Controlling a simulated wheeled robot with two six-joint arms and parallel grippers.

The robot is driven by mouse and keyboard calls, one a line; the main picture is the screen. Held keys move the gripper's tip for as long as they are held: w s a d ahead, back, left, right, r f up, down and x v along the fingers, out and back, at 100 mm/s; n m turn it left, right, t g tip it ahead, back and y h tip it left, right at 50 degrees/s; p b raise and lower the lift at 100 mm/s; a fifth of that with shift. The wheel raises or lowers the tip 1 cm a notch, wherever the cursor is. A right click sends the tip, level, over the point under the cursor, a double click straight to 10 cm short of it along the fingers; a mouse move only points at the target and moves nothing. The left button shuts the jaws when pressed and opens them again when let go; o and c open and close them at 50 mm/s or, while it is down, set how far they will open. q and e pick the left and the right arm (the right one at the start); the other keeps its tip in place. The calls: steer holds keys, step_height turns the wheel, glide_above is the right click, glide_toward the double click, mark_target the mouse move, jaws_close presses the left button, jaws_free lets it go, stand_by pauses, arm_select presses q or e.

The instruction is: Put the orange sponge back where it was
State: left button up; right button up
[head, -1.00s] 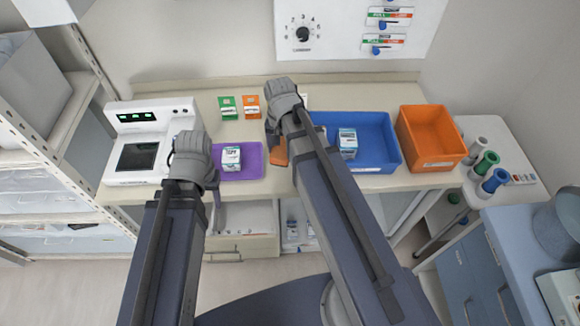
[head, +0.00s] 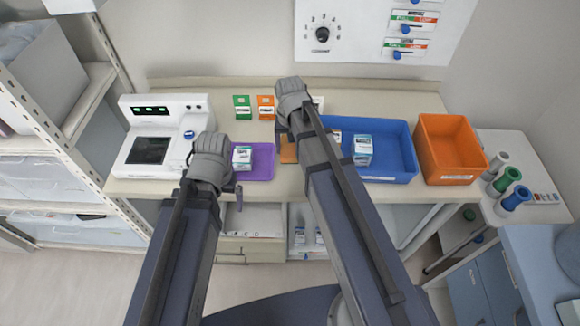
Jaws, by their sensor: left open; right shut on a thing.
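The orange sponge (head: 288,150) shows in the head view just below my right gripper (head: 290,122), at the counter's front between the purple tray (head: 262,170) and the blue bin (head: 400,165). My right gripper is shut on it. The hand and forearm hide part of the sponge, and I cannot tell whether it touches the counter. My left gripper (head: 218,182) is open and empty at the left edge of the purple tray. Its fingers are mostly hidden by the hand.
A white box (head: 242,156) stands in the purple tray. Boxes, including one (head: 362,150), stand in the blue bin. An orange bin (head: 450,150) is to the right, a white device (head: 150,150) to the left. Green (head: 242,107) and orange (head: 265,107) packets stand behind.

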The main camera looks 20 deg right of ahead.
steer(key=b, duration=0.3)
glide_above(290, 169)
step_height(290, 169, down, 4)
steer(key=shift+f, duration=0.25)
steer(key=shift+f+b, duration=0.1)
steer(key=shift+b, duration=0.2)
step_height(290, 169, down, 4)
steer(key=b, duration=0.3)
steer(key=shift+r, duration=0.25)
steer(key=shift+f+b, duration=0.2)
steer(key=shift+b, duration=0.25)
steer(key=o, duration=1.3)
steer(key=shift+r, duration=0.15)
